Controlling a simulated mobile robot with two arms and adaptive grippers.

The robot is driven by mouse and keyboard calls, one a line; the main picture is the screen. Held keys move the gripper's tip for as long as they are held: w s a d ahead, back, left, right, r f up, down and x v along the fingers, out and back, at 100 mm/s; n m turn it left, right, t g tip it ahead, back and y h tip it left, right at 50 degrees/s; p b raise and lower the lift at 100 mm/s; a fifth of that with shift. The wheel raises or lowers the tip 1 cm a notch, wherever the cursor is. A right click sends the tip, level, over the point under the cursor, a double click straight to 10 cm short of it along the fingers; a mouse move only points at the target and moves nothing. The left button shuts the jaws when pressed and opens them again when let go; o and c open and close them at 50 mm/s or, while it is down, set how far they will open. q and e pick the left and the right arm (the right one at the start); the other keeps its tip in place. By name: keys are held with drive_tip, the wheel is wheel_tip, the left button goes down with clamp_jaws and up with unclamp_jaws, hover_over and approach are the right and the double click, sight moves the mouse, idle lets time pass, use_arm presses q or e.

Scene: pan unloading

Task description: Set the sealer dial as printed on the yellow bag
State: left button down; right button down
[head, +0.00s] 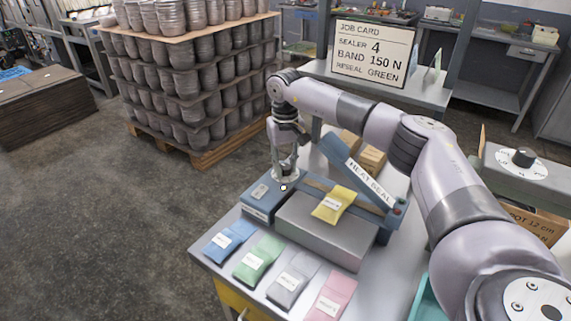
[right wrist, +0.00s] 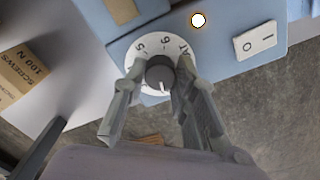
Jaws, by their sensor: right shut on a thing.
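My right gripper (head: 285,170) reaches down to the left end of the blue heat sealer (head: 262,208). In the right wrist view its fingers (right wrist: 163,86) are shut around the dark knob (right wrist: 160,70) of the sealer dial (right wrist: 136,53). The numbers 5 and 6 show on the white dial; the fingers hide other marks. A white pointer line on the knob points down in that view. The yellow bag (head: 341,196) lies on the sealer's grey front shelf; its white label is too small to read. My left gripper is not in view.
A job card (head: 372,52) reads sealer 4, band 150 N, reseal green. Blue (head: 222,240), green (head: 265,246), grey (head: 302,267) and pink (head: 340,285) bags lie along the table front. Another dial (head: 521,160) stands at right. A rocker switch (right wrist: 256,41) and lit lamp (right wrist: 198,20) sit beside the knob.

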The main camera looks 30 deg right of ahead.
sight(285, 166)
drive_tip(key=shift+w+r, duration=0.1)
drive_tip(key=shift+r, duration=0.1)
drive_tip(key=c, duration=1.7)
unclamp_jaws()
drive_tip(key=o, duration=0.4)
drive_tip(key=shift+f, duration=0.15)
wheel_tip(285, 166, up, 12)
